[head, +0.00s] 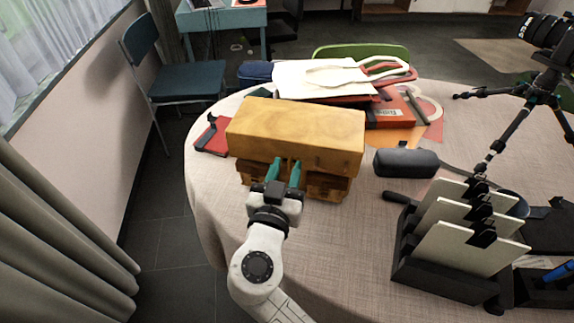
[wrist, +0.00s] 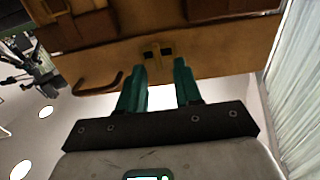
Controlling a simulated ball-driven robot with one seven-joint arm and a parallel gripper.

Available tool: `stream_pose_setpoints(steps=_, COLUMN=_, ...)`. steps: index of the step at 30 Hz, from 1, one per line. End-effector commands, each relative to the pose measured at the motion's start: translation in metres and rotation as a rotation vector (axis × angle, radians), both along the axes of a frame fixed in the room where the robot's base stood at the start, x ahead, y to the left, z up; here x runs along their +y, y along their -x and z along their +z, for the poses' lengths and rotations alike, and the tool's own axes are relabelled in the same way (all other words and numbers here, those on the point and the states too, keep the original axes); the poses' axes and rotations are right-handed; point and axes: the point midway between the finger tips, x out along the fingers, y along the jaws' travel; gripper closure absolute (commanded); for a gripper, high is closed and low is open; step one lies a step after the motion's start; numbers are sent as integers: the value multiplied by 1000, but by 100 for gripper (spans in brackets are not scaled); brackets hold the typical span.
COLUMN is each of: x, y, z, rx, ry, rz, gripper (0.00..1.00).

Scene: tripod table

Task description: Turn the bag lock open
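A tan leather bag (head: 295,132) stands on the round table, its front with darker brown pockets facing me. The bag lock (wrist: 158,52) is a small tan piece with two dark square openings, at the middle of the bag's front in the wrist view. My gripper (head: 286,170) is at the bag's front. Its two teal fingers are apart in both views, and in the wrist view the gripper (wrist: 160,68) has its fingertips on either side of the lock. I see gaps beside the lock; I cannot tell how deep the fingers reach. In the head view the fingers mostly hide the lock.
The table (head: 228,225) has a pale cloth, bare at the front left. A dark case (head: 405,162) lies right of the bag, with a black rack of boards (head: 440,275) nearer me. A red book (head: 212,136) lies left; folders and a tripod (head: 510,130) stand behind and right.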

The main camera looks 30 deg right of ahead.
Motion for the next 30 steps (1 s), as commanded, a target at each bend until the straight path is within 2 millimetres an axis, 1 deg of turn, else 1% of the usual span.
stream_pose_setpoints(steps=4, x=-6, y=-7, z=0, rx=1, ry=-1, rz=-1, gripper=66)
stream_pose_setpoints(steps=13, x=-7, y=-8, z=0, rx=1, ry=-1, rz=-1, gripper=67)
stream_pose_setpoints(steps=23, x=-7, y=-7, z=0, rx=0, ry=0, rz=-1, gripper=98)
stream_pose_setpoints(steps=24, x=-7, y=-7, z=0, rx=0, ry=0, rz=-1, gripper=100)
stream_pose_setpoints(steps=30, x=-7, y=-7, z=0, rx=0, ry=0, rz=-1, gripper=100)
